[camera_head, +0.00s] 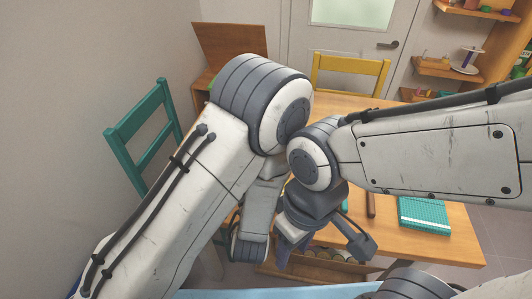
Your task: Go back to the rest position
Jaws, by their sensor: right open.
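My right arm comes in from the right, and its dark right gripper (324,248) points downward near the middle. Its two fingers are spread apart, with nothing seen between them. It appears in front of the near edge of the wooden table (458,240). My left arm comes up from the lower left, bends at a large grey joint, and its further links go down close beside the right gripper. The left gripper itself cannot be made out; it is hidden behind the arm links or outside the view.
A green gridded mat (425,214) and a brown stick-like item (371,205) lie on the table. A teal chair (150,140) stands at the left, a yellow chair (350,67) behind the table. Wooden wall shelves (447,70) are at the upper right. My two arms appear very close together.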

